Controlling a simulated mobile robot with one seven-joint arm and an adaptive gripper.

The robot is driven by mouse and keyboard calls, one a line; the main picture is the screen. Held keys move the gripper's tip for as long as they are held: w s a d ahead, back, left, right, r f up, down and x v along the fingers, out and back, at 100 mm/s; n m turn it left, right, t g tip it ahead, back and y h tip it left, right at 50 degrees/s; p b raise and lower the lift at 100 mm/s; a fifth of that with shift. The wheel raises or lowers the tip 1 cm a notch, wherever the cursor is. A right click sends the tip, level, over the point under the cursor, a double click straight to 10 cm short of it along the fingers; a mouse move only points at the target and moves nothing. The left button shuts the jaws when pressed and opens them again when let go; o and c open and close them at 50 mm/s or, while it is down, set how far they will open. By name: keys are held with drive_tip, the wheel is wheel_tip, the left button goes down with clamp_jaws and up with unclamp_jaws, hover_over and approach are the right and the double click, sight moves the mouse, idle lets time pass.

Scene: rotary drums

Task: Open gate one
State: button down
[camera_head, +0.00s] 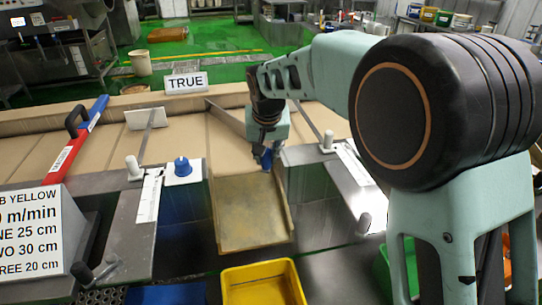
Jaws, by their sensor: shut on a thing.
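My gripper (266,158) is at the middle of the view, above the top end of a tan chute (250,212). It is shut on a small blue part (267,161), mostly hidden by the fingers. I cannot tell whether this part belongs to a gate. No gate is readably marked as one. A thin upright plate (228,117) slants across the tan belt (180,145) towards my gripper. Another plate with a pale end (147,118) stands further left. White posts stand beside rulers at the left (133,166) and right (328,139).
A blue knob on a white block (182,169) stands left of the chute. A yellow bin (262,284) sits below it. A red and blue bar (78,138) lies at the left.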

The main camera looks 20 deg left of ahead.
drive_tip(key=shift+s+a, duration=0.2)
drive_tip(key=c, duration=1.7)
unclamp_jaws()
drive_tip(key=shift+s, duration=0.1)
drive_tip(key=shift+c, duration=0.2)
drive_tip(key=shift+d+r, duration=0.1)
drive_tip(key=shift+r, duration=0.05)
drive_tip(key=v, duration=1.1)
drive_tip(key=shift+r, duration=0.35)
